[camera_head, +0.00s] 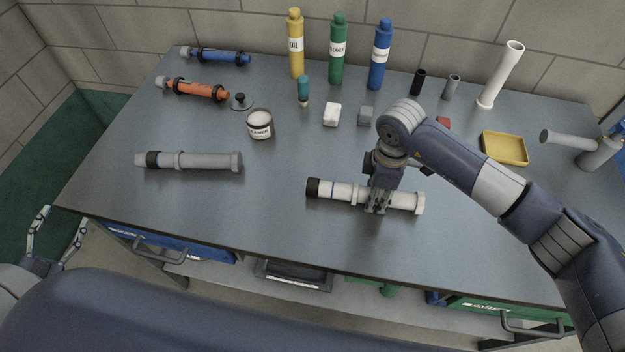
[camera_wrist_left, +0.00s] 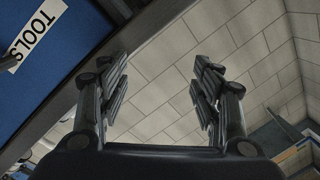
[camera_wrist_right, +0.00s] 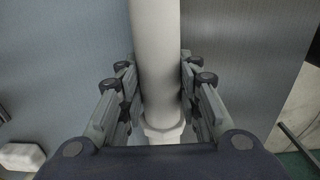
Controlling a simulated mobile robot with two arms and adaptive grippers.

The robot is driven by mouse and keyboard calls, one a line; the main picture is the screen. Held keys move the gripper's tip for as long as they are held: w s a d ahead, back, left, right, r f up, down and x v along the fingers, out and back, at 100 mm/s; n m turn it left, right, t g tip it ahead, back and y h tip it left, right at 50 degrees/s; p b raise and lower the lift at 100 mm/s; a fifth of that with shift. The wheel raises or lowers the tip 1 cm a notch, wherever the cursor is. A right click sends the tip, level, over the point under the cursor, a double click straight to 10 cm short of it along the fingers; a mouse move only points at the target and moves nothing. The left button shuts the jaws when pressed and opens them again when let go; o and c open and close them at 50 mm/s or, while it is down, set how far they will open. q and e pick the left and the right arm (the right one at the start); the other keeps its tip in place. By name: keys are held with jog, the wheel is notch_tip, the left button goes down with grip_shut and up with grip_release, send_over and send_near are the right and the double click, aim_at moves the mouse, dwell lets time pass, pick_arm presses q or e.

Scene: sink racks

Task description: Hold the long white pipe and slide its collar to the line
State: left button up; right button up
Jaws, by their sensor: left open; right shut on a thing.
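The long white pipe (camera_head: 400,201) lies across the front of the bench, with a black left end (camera_head: 313,188) and a wide rim at its right end. A thin blue line (camera_head: 332,190) shows near the black end. The collar (camera_head: 354,193) appears as a raised band right of the line, apart from it. My right gripper (camera_head: 378,205) is shut on the white pipe, right of this band; its jaws also flank the pipe in the right wrist view (camera_wrist_right: 160,100). My left gripper (camera_head: 62,217) is open and empty, off the bench's front left.
A grey pipe (camera_head: 200,161) lies to the left. Behind are a jar (camera_head: 259,125), white block (camera_head: 332,114), several bottles (camera_head: 337,50), blue and orange pipes (camera_head: 192,90), a yellow tray (camera_head: 505,148) and a standing white tube (camera_head: 501,75).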

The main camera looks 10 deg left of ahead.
pick_arm(q)
jog(key=w+d+r+m+t+h, duration=0.35)
jog(key=w+r+h, duration=0.25)
jog(key=w+r, duration=0.85)
jog(key=w+d+m+g+h, duration=0.2)
jog(key=d+m+g+h, duration=0.35)
jog(key=d, duration=0.65)
jog(key=w+d+f+m+g+h, duration=0.15)
jog(key=d+m+g+h, duration=0.35)
jog(key=d, duration=0.8)
jog(key=w+d+m+g+h, duration=0.3)
jog(key=d+m+h, duration=0.35)
jog(key=d, duration=0.55)
jog(key=s+d+m+g+y, duration=0.3)
jog(key=s+d+m+g, duration=0.1)
jog(key=d+m+g, duration=0.9)
jog(key=m+t+y, duration=0.4)
jog(key=m+y, duration=0.9)
jog(key=y, duration=0.4)
send_over(313, 182)
notch_tip(313, 182, down, 3)
jog(key=shift+r, duration=0.2)
jog(key=shift+f+t, duration=0.1)
jog(key=shift+t, duration=0.2)
notch_tip(313, 182, down, 10)
jog(key=shift+r, duration=0.15)
